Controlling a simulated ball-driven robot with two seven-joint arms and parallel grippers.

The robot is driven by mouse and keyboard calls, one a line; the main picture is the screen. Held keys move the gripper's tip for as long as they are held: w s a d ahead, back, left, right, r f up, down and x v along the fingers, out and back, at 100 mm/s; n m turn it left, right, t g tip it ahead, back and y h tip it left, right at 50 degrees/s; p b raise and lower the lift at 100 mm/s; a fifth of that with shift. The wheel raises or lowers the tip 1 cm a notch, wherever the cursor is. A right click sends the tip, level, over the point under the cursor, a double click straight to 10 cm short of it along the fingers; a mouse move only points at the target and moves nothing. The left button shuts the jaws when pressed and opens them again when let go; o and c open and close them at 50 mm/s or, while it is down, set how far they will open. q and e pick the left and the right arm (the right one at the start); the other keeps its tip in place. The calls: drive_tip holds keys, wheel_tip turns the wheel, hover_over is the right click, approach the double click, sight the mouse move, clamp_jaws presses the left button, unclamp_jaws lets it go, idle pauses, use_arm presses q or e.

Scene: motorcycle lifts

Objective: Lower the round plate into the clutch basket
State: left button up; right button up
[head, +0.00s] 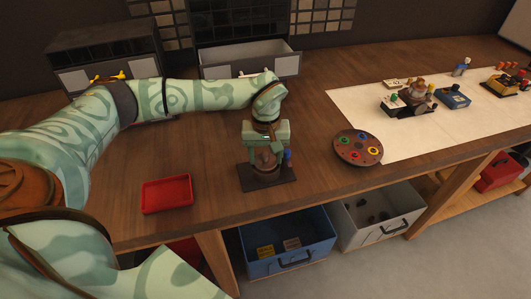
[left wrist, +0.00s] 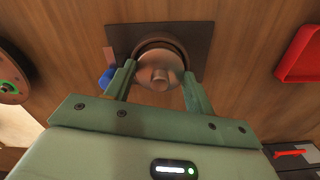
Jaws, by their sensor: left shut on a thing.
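My left gripper (head: 265,148) is shut on the round plate (left wrist: 159,70), a shiny grey metal disc with a raised centre, and points down over the clutch basket. The plate lies between the two fingers in the left wrist view. The clutch basket (left wrist: 157,42) shows as a dark brown round rim just beyond the plate, on a dark square base (head: 268,181). In the head view the fingers hide most of the basket and the plate. I cannot tell whether the plate is inside the rim or just above it. My right gripper is not in view.
A red tray (head: 167,194) lies left of the base, and a round brown dish (head: 358,147) with coloured rings lies right. A small blue part (left wrist: 106,79) sits beside the basket. A white mat (head: 350,100) carries several small parts. Open bins stand below the bench edge.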

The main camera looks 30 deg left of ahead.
use_arm(q)
drive_tip(key=shift+f, duration=0.3)
idle(0.6)
drive_tip(key=o, duration=1.1)
drive_tip(key=shift+s+a, duration=0.1)
drive_tip(key=shift+s, duration=0.05)
drive_tip(key=shift+r, duration=0.1)
drive_tip(key=shift+r, duration=0.15)
wheel_tip(320, 180, up, 16)
drive_tip(key=p, duration=0.2)
